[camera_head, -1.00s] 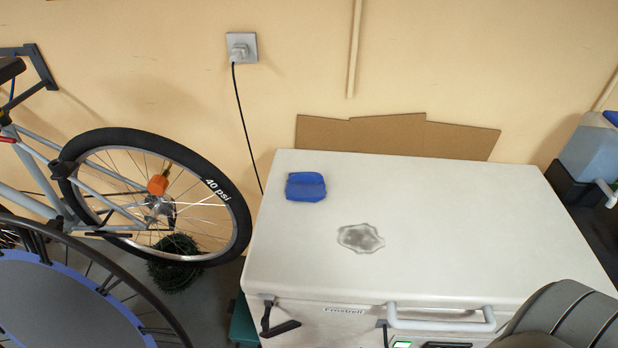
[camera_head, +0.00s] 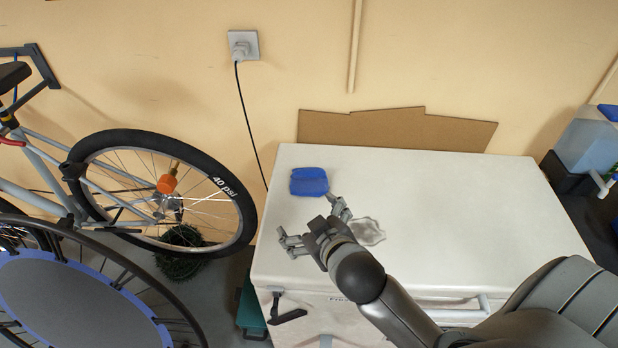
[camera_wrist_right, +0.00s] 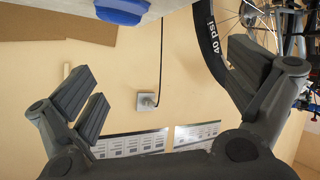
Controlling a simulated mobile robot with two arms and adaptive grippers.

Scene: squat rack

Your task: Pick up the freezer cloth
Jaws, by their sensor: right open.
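The blue freezer cloth (camera_head: 309,181) lies folded on the white lid of the chest freezer (camera_head: 460,195), near its back left corner. My right gripper (camera_head: 312,218) is open and empty over the lid, in front of the cloth and apart from it in the head view. In the right wrist view, the fingers of my right gripper (camera_wrist_right: 165,85) are spread wide, with the wall behind them. The cloth (camera_wrist_right: 122,12) shows there at the top edge, partly cut off. My left gripper is not in view.
A grey stain (camera_head: 369,232) on the lid is partly hidden by my right gripper. A bicycle wheel (camera_head: 240,215) stands left of the freezer. A power cable (camera_head: 248,125) hangs from the wall socket (camera_head: 243,45). A cardboard sheet (camera_head: 400,128) leans behind the freezer.

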